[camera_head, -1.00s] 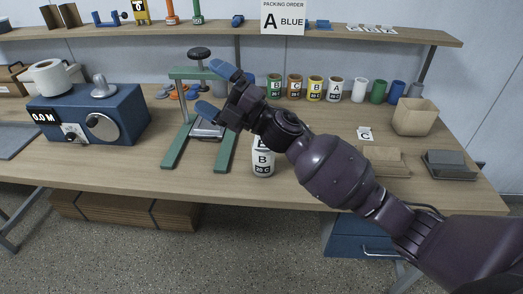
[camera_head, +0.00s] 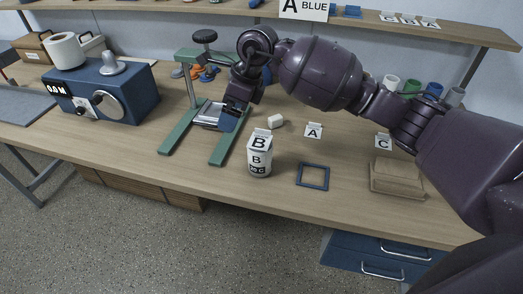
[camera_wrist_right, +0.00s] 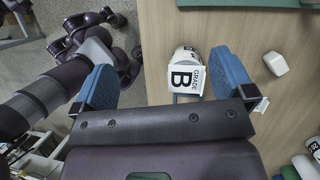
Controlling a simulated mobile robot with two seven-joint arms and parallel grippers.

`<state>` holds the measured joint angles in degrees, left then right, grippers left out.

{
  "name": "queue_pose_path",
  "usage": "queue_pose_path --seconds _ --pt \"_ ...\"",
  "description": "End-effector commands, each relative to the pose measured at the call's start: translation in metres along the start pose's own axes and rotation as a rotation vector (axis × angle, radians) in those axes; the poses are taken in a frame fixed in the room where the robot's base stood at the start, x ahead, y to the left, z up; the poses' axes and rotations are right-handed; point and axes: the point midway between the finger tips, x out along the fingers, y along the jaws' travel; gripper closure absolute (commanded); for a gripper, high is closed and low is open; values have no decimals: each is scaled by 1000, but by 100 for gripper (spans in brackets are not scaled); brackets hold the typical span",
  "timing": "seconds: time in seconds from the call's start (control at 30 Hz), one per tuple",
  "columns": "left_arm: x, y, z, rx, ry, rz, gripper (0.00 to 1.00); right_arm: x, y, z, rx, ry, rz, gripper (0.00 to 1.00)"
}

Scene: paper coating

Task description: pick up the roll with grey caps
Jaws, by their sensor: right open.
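A white roll (camera_head: 259,168) labelled B stands upright near the table's front edge, with a Grade B card (camera_head: 259,142) at its top that hides much of its cap. The roll (camera_wrist_right: 186,54) and card (camera_wrist_right: 186,80) also show in the right wrist view. I cannot tell this roll's cap colour. A plain grey cylinder (camera_head: 453,97) stands at the back right. My right gripper (camera_head: 246,98) is open and empty, behind and left of the B roll in the head view. In the wrist view its blue fingers (camera_wrist_right: 165,70) are spread apart. My left gripper is out of view.
A green press stand (camera_head: 190,136) is close beside the right gripper. A small white block (camera_head: 276,121), an A card (camera_head: 313,131), a dark square frame (camera_head: 313,176) and a tan box (camera_head: 397,179) lie to the right. A blue machine (camera_head: 103,92) stands left.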

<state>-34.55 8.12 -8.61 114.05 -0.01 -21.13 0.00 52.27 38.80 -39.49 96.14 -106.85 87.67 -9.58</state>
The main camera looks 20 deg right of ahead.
Motion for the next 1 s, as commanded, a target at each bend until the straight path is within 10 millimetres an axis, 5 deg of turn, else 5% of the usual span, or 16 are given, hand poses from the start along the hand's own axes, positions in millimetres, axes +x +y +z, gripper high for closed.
queue_pose_path --seconds 0.1,0.3,1.0 --pt "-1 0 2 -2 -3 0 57 -1 -15 -29 -5 178 -75 0" --pt "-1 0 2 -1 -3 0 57 -9 -21 -56 -10 348 -111 0" --pt "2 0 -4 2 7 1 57 48 -24 -84 -17 371 -97 0"
